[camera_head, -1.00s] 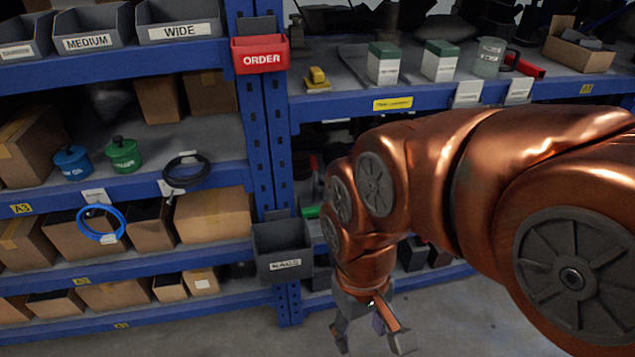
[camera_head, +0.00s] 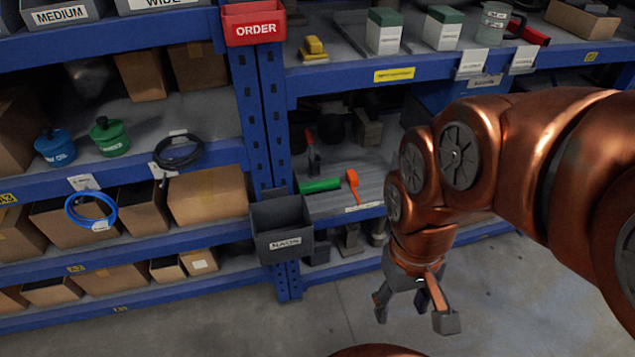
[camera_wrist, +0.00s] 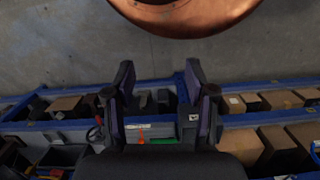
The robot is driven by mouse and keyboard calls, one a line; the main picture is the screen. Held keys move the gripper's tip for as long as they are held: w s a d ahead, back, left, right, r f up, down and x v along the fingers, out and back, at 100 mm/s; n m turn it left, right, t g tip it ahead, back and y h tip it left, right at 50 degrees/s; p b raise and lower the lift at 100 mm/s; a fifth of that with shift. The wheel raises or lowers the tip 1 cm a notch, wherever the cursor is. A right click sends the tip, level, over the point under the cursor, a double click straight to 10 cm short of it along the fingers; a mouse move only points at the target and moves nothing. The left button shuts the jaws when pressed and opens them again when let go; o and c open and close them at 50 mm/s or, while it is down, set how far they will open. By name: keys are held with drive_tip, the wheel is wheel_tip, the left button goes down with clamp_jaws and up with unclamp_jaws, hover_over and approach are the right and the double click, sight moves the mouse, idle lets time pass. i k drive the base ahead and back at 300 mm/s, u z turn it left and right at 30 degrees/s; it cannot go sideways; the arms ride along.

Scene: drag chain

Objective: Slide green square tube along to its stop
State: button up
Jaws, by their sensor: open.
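A green tube (camera_head: 320,186) lies on the middle shelf of the right rack, just right of the blue upright. An orange-handled thing (camera_head: 353,186) is close to its right end. The green tube also shows in the wrist view (camera_wrist: 161,141), small and between my fingers; I cannot tell its cross-section or a stop. My gripper (camera_head: 415,309) is open and empty, in front of the rack, below and to the right of the tube and apart from it. Its two fingers show wide apart in the wrist view (camera_wrist: 160,95).
A grey bin (camera_head: 282,225) hangs on the upright left of the tube, and a red ORDER bin (camera_head: 255,24) hangs higher. A black-and-red tool (camera_head: 312,150) stands behind the tube. The upper shelf edge (camera_head: 400,75) overhangs this space. The floor (camera_head: 350,310) in front is clear.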

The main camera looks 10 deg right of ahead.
sight(323, 185)
drive_tip(key=u, duration=2.7)
drive_tip(key=i, duration=0.8)
drive_tip(key=z, duration=2.55)
